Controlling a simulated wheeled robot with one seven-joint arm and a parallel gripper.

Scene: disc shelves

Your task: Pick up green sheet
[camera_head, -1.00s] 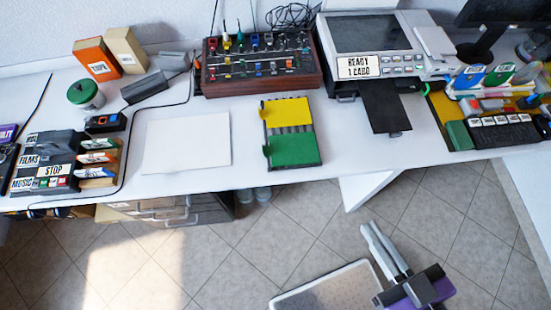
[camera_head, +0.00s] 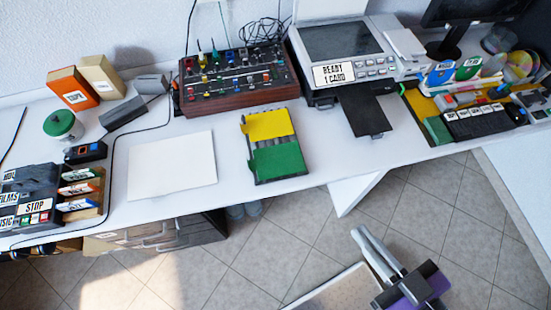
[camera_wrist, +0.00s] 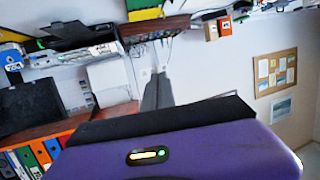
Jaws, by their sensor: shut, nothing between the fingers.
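The green sheet (camera_head: 277,160) lies on the near half of a dark flat holder (camera_head: 250,148) on the white desk. A yellow sheet (camera_head: 267,124) lies on its far half. My gripper (camera_head: 361,237) is in front of the desk, over the floor, below and right of the green sheet in the head view and apart from it. Its two grey fingers are together and empty. In the wrist view the fingers (camera_wrist: 157,88) point up the picture, toward the desk. The yellow sheet and a bit of green show at that view's top edge, partly cut off.
A blank white sheet (camera_head: 172,165) lies left of the holder. A mixer panel (camera_head: 235,82) stands behind it. A printer (camera_head: 355,55) with a black tray (camera_head: 363,110) stands to the right. A slanted white desk support (camera_head: 355,192) is below the front edge.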

